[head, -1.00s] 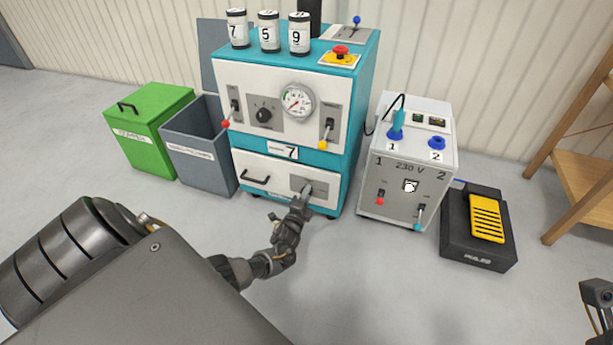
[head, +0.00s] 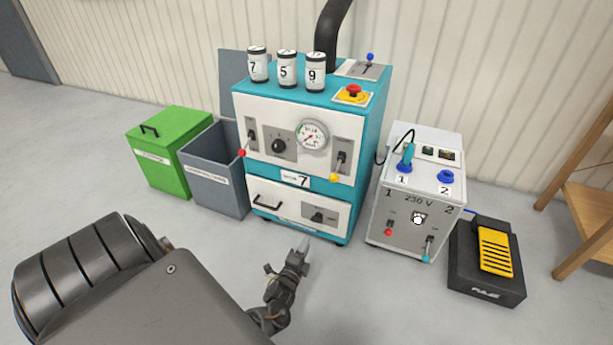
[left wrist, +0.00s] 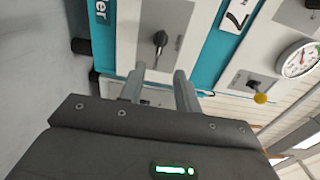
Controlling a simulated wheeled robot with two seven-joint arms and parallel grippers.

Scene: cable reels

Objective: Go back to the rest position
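My left gripper (head: 303,246) is in front of the teal and white machine (head: 372,130), below and apart from the dark knob (head: 318,216) on its lower panel. In the left wrist view its two fingers (left wrist: 160,84) stand apart with nothing between them. That view also shows the dark knob (left wrist: 160,40) beyond the fingertips. The lower front with the handle (head: 267,202) looks closed. My right gripper is in neither current view.
A green bin (head: 165,160) and an open grey bin (head: 215,180) stand left of the machine. A 230 V power unit (head: 410,210) and a black pedal (head: 485,275) stand right. Canisters 7, 5 and 9 (head: 287,70) stand on top. The floor in front is clear.

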